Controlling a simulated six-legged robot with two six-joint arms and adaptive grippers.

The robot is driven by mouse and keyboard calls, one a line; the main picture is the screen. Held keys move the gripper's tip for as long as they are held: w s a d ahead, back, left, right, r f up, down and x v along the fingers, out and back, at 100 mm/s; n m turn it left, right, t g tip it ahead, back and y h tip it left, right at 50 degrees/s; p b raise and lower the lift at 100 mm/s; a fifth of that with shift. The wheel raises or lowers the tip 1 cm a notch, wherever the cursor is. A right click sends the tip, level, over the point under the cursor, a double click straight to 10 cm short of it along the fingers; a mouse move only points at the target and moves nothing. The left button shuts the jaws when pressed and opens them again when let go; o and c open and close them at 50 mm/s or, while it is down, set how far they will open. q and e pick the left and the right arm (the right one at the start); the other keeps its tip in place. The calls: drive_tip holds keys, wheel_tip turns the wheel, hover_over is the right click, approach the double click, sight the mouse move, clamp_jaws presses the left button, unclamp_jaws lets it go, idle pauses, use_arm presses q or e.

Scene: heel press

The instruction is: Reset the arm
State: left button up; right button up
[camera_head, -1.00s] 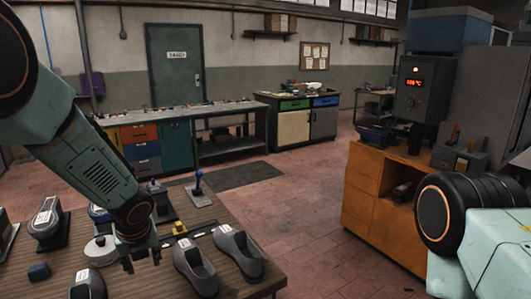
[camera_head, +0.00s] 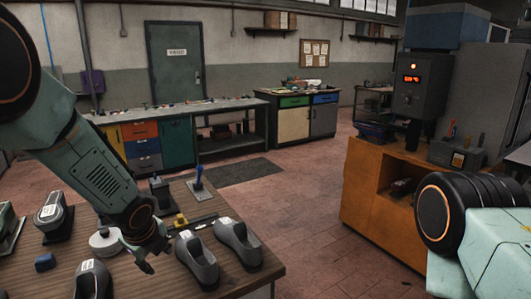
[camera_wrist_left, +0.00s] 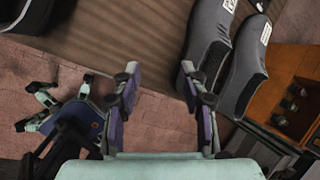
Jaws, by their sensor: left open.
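My left gripper (camera_head: 146,257) is above the wooden workbench (camera_head: 135,281), just left of a pair of grey shoes. In the left wrist view the left gripper (camera_wrist_left: 156,88) has its fingers spread with nothing between them. One grey shoe (camera_head: 197,262) and its partner (camera_head: 238,246) stand side by side near the bench's right end; both also show at the upper right of the left wrist view. My right arm shows only in part at the right of the head view, and its gripper is out of sight.
More shoe pieces, a dark block (camera_head: 45,262) and a round white item (camera_head: 104,242) lie on the bench. An orange cabinet (camera_head: 375,205) stands at the right below a grey control box (camera_head: 415,84) with a lit display. Open tiled floor lies between bench and cabinet.

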use_arm(q)
drive_tip(key=s+d+f+n+h+b, duration=0.1)
drive_tip(key=s+d+f+n+b, duration=0.15)
drive_tip(key=s+f+n, duration=0.65)
drive_tip(key=s+d+f+n+h+b, duration=0.15)
drive_tip(key=s+f+n+b, duration=0.25)
drive_tip(key=s+f+n, duration=0.45)
drive_tip(key=s+a+f+n+g+y+b, duration=0.1)
drive_tip(key=s+f+n+g+b, duration=0.4)
drive_tip(key=s+f+b, duration=0.5)
drive_tip(key=s+f+n, duration=0.1)
drive_tip(key=s+f, duration=0.8)
drive_tip(key=s, duration=0.4)
drive_tip(key=shift+s+a+f, duration=0.15)
drive_tip(key=shift+f, duration=0.15)
drive_tip(key=shift+s+n+y, duration=0.15)
drive_tip(key=shift+n+y, duration=0.1)
drive_tip(key=shift+w, duration=0.2)
drive_tip(key=shift+s, duration=0.1)
